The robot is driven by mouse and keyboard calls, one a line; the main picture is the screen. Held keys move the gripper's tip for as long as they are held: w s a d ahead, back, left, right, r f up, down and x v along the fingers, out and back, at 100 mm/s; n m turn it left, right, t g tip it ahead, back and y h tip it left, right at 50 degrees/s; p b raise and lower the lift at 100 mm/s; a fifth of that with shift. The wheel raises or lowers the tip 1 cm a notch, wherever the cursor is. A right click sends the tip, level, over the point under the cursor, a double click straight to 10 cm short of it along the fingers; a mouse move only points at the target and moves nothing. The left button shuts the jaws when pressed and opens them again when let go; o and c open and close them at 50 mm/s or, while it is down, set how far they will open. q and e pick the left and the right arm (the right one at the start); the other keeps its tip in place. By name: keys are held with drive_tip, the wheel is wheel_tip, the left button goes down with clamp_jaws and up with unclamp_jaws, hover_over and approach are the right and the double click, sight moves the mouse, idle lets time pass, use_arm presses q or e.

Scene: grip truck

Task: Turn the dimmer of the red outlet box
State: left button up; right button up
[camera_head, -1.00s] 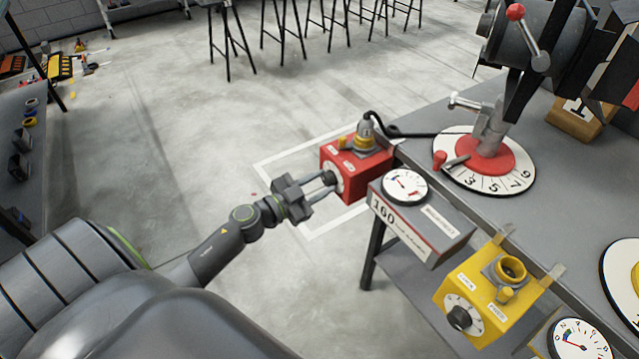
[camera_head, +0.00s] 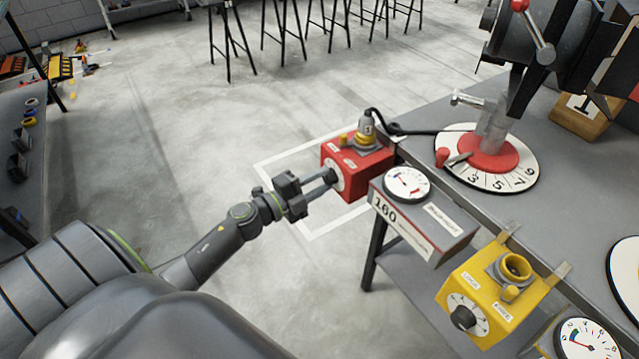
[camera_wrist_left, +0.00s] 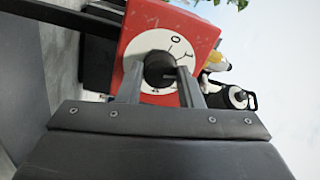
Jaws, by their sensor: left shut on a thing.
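The red outlet box (camera_head: 361,174) hangs at the table's left edge, with a plug and black cable on its top. Its dimmer, a black knob on a white dial, faces my left gripper (camera_head: 328,184). In the left wrist view, the black dimmer knob (camera_wrist_left: 160,69) sits on the white dial of the red box (camera_wrist_left: 146,18). The fingers of my left gripper (camera_wrist_left: 160,85) are on both sides of the knob and shut on it. In the head view the fingers mostly hide the knob. My right gripper is not in view.
A box with a gauge (camera_head: 421,219) marked 160 stands just right of the red box. A yellow outlet box (camera_head: 492,291) hangs further along the edge. A numbered turntable (camera_head: 511,181) stands on the table (camera_head: 570,175).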

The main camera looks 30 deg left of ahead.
use_arm(q)
drive_tip(key=shift+m, duration=1.2)
drive_tip(key=shift+b, duration=0.3)
drive_tip(key=o, duration=1)
drive_tip(key=shift+c, duration=0.2)
drive_tip(key=shift+s, duration=0.1)
